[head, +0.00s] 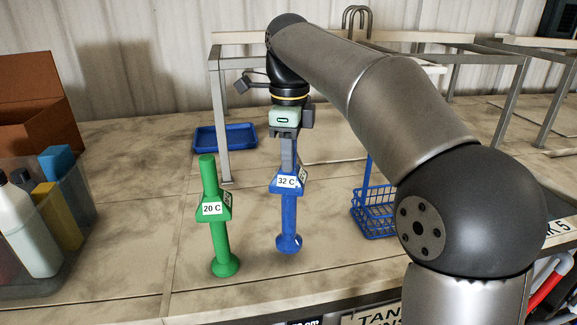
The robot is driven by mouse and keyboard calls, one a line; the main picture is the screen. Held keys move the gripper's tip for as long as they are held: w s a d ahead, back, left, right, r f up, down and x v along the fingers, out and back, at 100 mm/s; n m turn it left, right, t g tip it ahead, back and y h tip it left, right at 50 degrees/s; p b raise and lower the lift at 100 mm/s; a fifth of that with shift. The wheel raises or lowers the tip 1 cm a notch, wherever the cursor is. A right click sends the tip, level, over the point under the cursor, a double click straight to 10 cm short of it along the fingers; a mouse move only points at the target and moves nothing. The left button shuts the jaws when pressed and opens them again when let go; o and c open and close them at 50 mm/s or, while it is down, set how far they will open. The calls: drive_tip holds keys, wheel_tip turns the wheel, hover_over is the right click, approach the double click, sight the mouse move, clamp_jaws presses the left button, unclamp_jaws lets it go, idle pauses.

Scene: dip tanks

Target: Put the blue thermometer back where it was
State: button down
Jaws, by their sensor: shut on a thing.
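The blue thermometer (289,218) hangs upright below my gripper (288,160), with a label reading 32 C on its collar. My gripper is shut on its upper end. I cannot tell for sure whether its round lower end touches the table. A green thermometer (220,237) with a label reading 20 C stands upright to its left, apart from it.
A blue tray (225,139) lies behind, near a metal frame's leg (221,130). A blue wire basket (376,212) stands to the right, partly behind my arm. A clear bin (45,270) with bottles and sponges is at left. A brown box (40,95) stands behind it.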

drive_tip(key=shift+a+f, duration=0.15)
drive_tip(key=shift+f, duration=1.45)
drive_tip(key=shift+f, duration=0.15)
drive_tip(key=c, duration=1.1)
unclamp_jaws()
drive_tip(key=shift+c, duration=0.2)
wheel_tip(320, 180, up, 12)
drive_tip(key=shift+r+p, duration=0.1)
drive_tip(key=shift+p, duration=0.7)
